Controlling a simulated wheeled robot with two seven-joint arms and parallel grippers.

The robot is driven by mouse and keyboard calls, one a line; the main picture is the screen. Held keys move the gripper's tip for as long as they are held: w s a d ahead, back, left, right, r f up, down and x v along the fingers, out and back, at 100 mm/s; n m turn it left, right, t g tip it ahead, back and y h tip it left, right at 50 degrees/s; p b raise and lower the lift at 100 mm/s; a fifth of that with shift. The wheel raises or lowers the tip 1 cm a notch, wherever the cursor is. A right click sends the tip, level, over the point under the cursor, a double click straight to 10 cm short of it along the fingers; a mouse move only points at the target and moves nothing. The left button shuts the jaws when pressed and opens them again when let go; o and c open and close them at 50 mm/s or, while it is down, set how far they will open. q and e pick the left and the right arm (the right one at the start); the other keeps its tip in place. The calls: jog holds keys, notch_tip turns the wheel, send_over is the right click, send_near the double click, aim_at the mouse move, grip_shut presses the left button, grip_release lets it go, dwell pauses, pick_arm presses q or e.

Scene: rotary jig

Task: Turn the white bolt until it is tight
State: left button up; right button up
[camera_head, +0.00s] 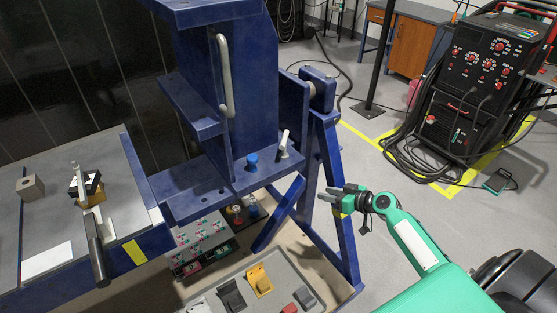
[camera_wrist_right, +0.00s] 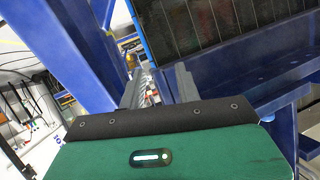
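The white bolt (camera_head: 284,145) stands tilted on the lower shelf of the blue rotary jig (camera_head: 225,185) in the head view. My right gripper (camera_head: 329,193) is to the right of and below the bolt, beside the jig's blue support leg, and apart from both. In the right wrist view its two grey fingers (camera_wrist_right: 158,88) are spread with a gap between them, and nothing is held. The bolt cannot be made out in the wrist view. My left gripper does not show.
A blue knob (camera_head: 252,163) is on the same shelf, left of the bolt. The jig's slanted leg (camera_head: 340,205) stands close to my right gripper. A grey workbench (camera_head: 45,225) is at left, and a black welding machine (camera_head: 480,75) with cables is at back right.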

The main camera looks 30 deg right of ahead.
notch_tip(320, 180, up, 10)
jog(key=a+n+t+y+b, duration=0.1)
jog(key=a+n+y+b, duration=0.1)
jog(key=n+y, duration=0.1)
jog(key=n+y+b, duration=0.1)
jog(key=n+y, duration=0.2)
send_near(283, 155)
jog(key=p+x, duration=0.1)
jog(key=x, duration=0.2)
jog(key=r+p+x, duration=0.1)
jog(key=x, duration=0.2)
jog(key=r+p+x, duration=0.1)
jog(key=x, duration=0.3)
jog(key=shift+w+d+r, duration=0.2)
jog(key=shift+w+d, duration=0.05)
jog(key=shift+w, duration=0.05)
pick_arm(q)
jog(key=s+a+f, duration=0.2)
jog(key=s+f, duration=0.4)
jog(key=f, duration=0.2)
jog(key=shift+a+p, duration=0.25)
jog(key=shift+p, duration=0.05)
pick_arm(e)
jog(key=shift+w+a+f, duration=0.15)
jog(key=shift+w+a, duration=0.35)
jog(key=shift+w, duration=0.05)
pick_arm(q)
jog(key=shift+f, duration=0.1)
pick_arm(e)
grip_shut()
